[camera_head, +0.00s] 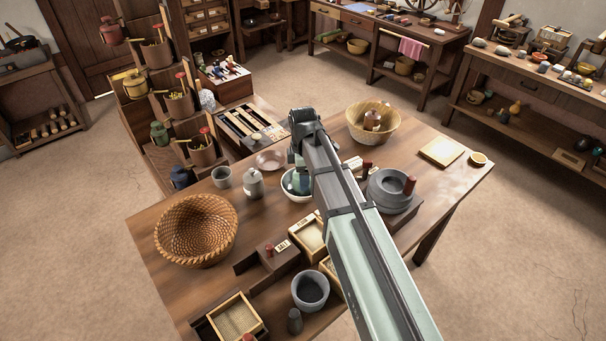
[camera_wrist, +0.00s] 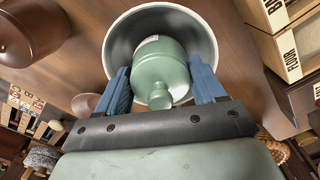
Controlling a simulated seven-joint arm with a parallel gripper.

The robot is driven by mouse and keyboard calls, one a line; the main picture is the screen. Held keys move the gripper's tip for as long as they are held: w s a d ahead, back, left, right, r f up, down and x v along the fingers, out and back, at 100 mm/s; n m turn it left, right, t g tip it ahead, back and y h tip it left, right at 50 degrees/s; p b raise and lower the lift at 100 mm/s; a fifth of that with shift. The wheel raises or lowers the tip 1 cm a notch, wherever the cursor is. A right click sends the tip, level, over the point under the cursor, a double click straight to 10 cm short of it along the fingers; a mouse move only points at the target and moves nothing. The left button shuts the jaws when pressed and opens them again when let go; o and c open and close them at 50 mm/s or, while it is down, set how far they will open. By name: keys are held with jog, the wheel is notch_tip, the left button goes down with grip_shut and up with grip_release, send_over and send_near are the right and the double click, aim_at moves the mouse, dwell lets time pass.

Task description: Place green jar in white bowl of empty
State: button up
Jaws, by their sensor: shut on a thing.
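A green jar (camera_wrist: 160,68) with a narrower neck sits between the blue fingers of my gripper (camera_wrist: 161,78) in the wrist view. The gripper is shut on the jar. The white bowl (camera_wrist: 121,38), grey inside, is directly behind the jar, and its rim surrounds most of it. I cannot tell whether the jar touches the bowl's bottom. In the head view, the white bowl (camera_head: 294,196) stands on the table's middle, with the green jar (camera_head: 299,184) at its opening. My arm hides the bowl's right side.
A wicker basket (camera_head: 196,230) stands at left on the table (camera_head: 150,285). A grey lidded jar (camera_head: 253,184) and pinkish dish (camera_head: 270,160) are left of the bowl. A quern stone (camera_head: 388,190) is at right, a bowl-shaped basket (camera_head: 358,137) behind. Labelled boxes (camera_head: 308,235) lie in front.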

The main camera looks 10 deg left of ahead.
jog(key=shift+f, duration=0.1)
jog(key=o, duration=1.3)
notch_tip(320, 180, up, 12)
jog(key=shift+r, duration=0.15)
jog(key=shift+o, duration=0.4)
